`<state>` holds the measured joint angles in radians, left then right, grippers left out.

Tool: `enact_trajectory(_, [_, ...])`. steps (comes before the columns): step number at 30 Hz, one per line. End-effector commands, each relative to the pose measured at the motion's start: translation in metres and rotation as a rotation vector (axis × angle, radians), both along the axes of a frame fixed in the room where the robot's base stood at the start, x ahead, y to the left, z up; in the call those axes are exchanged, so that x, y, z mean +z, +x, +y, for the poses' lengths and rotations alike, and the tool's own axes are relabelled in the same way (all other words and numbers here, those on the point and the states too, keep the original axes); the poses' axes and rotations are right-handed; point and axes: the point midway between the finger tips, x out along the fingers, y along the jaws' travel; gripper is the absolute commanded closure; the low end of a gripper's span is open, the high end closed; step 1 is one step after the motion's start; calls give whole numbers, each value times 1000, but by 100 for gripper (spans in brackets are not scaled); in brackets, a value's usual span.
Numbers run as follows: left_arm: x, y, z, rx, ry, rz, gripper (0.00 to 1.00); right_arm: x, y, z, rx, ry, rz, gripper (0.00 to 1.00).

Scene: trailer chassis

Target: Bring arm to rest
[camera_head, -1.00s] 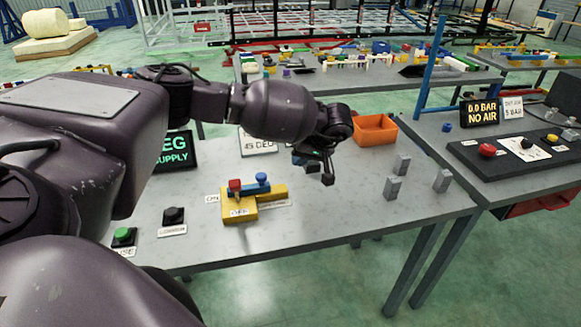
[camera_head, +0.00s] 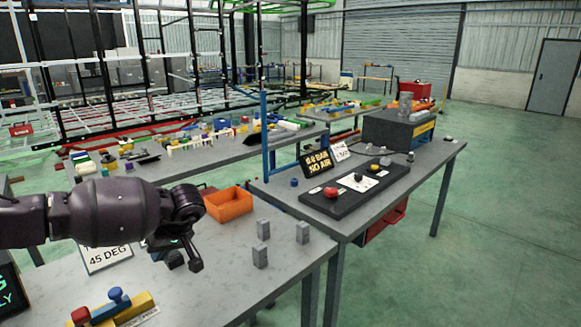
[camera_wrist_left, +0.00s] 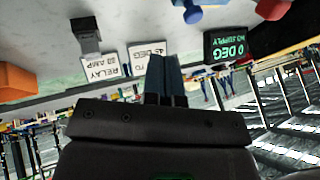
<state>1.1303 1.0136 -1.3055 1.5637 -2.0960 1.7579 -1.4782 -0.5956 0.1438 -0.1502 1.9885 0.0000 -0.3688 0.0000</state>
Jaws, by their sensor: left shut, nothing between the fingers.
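My left arm comes in from the left in the head view, held over the grey table (camera_head: 225,285). Its gripper (camera_head: 182,262) hangs above the table near a white sign reading 45 DEG (camera_head: 106,258). In the left wrist view the two blue-grey fingers (camera_wrist_left: 164,68) are together with nothing between them. My right gripper is not in view.
An orange bin (camera_head: 229,204) and grey blocks (camera_head: 262,230) stand right of the gripper. A yellow fixture with red and blue knobs (camera_head: 137,304) is in front. A second table holds a dark panel with a red button (camera_head: 331,192). Green floor at right is clear.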

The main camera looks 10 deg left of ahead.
Motion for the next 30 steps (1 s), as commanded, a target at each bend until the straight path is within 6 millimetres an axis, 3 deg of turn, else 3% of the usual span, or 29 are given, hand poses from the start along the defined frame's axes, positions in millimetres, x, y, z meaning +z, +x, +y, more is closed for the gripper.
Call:
enact_trajectory(4, [-13, 10, -25, 108, -173, -136, 100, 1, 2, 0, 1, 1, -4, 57])
enact_trajectory(8, [-18, 15, -75, 262, -463, -219, 100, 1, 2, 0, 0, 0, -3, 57])
enact_trajectory(14, [13, 16, -187, 553, -980, -221, 100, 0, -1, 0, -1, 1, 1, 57])
enact_trajectory(18, [40, 3, -262, 843, -1327, -85, 100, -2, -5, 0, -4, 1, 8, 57])
enact_trajectory(21, [62, -8, -304, 1103, -1543, 78, 100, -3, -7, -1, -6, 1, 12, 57])
enact_trajectory(25, [91, -16, -336, 1508, -1753, 365, 100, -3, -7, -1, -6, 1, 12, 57])
enact_trajectory(30, [108, -14, -337, 2057, -1855, 785, 100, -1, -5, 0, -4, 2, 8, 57])
